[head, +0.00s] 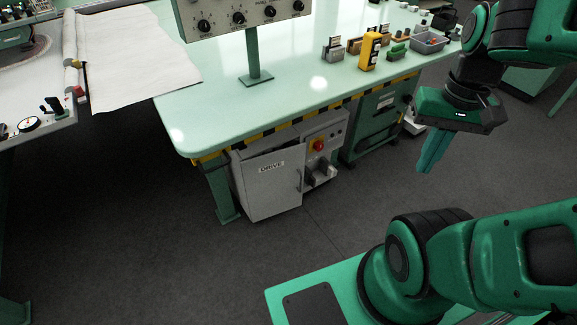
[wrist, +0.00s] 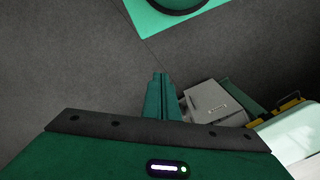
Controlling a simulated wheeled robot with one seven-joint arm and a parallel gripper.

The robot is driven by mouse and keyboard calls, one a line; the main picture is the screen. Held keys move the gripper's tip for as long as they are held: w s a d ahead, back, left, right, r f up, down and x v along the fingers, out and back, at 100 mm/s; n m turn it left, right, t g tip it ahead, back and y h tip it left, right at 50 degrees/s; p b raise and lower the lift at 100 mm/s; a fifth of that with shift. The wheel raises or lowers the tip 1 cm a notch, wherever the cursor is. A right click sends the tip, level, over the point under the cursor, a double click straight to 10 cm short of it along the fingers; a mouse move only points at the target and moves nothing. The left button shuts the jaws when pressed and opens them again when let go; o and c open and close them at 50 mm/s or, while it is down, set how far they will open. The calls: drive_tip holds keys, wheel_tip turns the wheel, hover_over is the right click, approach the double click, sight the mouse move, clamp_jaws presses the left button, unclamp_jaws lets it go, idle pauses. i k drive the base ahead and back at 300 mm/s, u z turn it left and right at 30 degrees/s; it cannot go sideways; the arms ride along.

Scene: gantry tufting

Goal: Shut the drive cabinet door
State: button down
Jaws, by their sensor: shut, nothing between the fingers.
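The drive cabinet (head: 238,183) is a light grey box under the near end of the workbench. Its door (head: 275,195), labelled DRIVE, stands part open, with its left side at the cabinet and its handle (head: 299,181) edge swung out. A red switch and grey parts show to the right of the door. My gripper (head: 424,168) hangs in the air right of the cabinet, apart from it, fingers pointing down. It is shut and empty. In the wrist view the fingers (wrist: 160,77) are together, and the grey cabinet door (wrist: 212,98) shows to their right.
The pale green workbench (head: 215,115) with a striped edge overhangs the cabinet. A bench leg (head: 220,195) stands at the cabinet's left. A dark green drawer unit (head: 372,125) stands to its right. The grey floor (head: 330,215) in front of the cabinet is clear.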

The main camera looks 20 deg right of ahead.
sight(273, 180)
drive_tip(key=u, duration=0.95)
drive_tip(key=k, duration=0.35)
drive_tip(key=z, duration=1.15)
